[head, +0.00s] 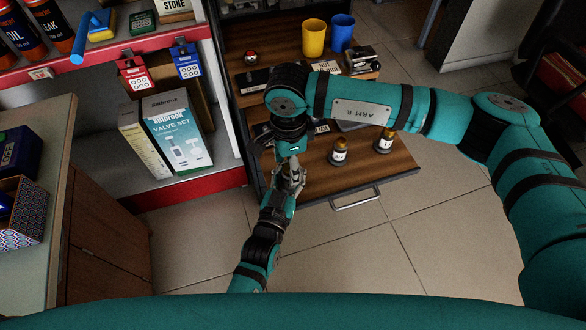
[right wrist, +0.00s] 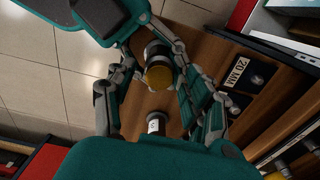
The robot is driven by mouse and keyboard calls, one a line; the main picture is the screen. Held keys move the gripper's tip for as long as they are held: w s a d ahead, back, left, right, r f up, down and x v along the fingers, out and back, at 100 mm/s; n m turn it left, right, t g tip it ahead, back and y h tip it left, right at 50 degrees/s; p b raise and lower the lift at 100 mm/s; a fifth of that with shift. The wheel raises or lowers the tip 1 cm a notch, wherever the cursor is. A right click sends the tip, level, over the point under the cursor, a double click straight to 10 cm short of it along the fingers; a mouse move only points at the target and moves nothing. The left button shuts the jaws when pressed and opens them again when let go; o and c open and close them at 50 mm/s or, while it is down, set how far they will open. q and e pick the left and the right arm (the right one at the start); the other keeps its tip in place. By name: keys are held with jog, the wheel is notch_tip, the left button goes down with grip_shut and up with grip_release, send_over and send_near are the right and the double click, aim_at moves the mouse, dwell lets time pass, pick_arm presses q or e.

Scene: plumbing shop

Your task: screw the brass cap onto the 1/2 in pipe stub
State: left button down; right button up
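My left gripper (head: 284,190) comes up from below and meets the right gripper almost tip to tip. Its fingers overlap the right ones, so its grip is hidden. I cannot tell whether the cap sits on threads.
A yellow cup (head: 314,38) and a blue cup (head: 341,33) stand behind. A red-edged shelf with a valve set box (head: 178,135) is at left. The tiled floor in front is clear.

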notch_tip(320, 180, up, 12)
dwell(0.7)
pick_arm(q)
jog(key=c, duration=1.1)
grip_release()
jog(key=v, duration=1.2)
jog(key=shift+s, duration=0.1)
